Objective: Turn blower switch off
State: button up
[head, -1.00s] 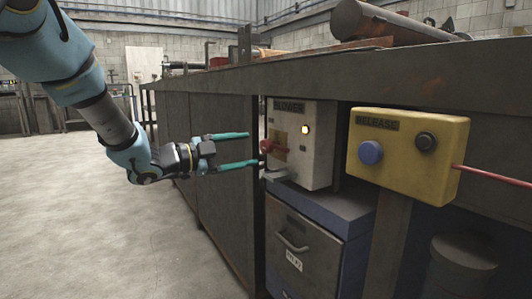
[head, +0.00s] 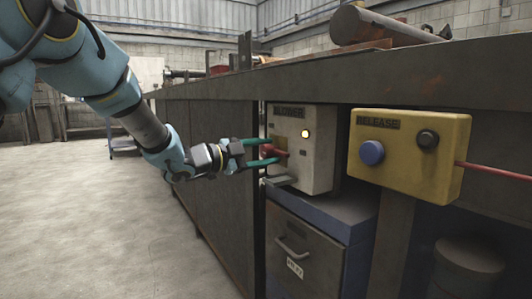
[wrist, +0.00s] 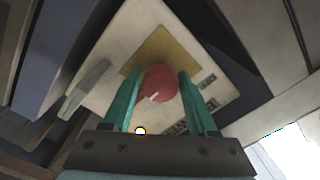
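The blower box (head: 318,165) is a pale box labelled BLOWER under the bench, with a lit yellow lamp (head: 305,133). Its red knob (head: 272,152) sits on a yellow plate; in the wrist view the knob (wrist: 160,83) carries a white pointer mark. My gripper (head: 270,151) is at the front of the box, its two green fingers on either side of the knob. In the wrist view the fingers (wrist: 158,92) are apart and flank the knob, with narrow gaps that look open. Contact cannot be told for sure.
The bench top (head: 440,78) overhangs; a drawer cabinet (head: 295,245) stands below.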

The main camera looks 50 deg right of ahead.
grip_shut()
jog(key=shift+r+n+p, duration=0.15)
jog(key=shift+n+p, duration=0.25)
jog(key=shift+p, duration=0.4)
jog(key=n+p, duration=0.1)
jog(key=p, duration=0.2)
jog(key=shift+w+r+n+p, duration=0.1)
jog(key=shift+r+n+p, duration=0.1)
jog(key=shift+n+p, duration=0.15)
jog(key=n+p, duration=0.6)
jog(key=p, duration=0.3)
jog(key=shift+n, duration=0.35)
jog(key=n+p, duration=0.5)
jog(key=p, duration=0.1)
jog(key=shift+f, duration=0.15)
jog(key=shift+f+n+p, duration=0.15)
jog(key=shift+n+p, duration=0.55)
jog(key=shift+n, duration=0.25)
jog(key=shift+f+n+p, duration=0.1)
jog(key=shift+n+p, duration=0.55)
jog(key=shift+n, duration=0.3)
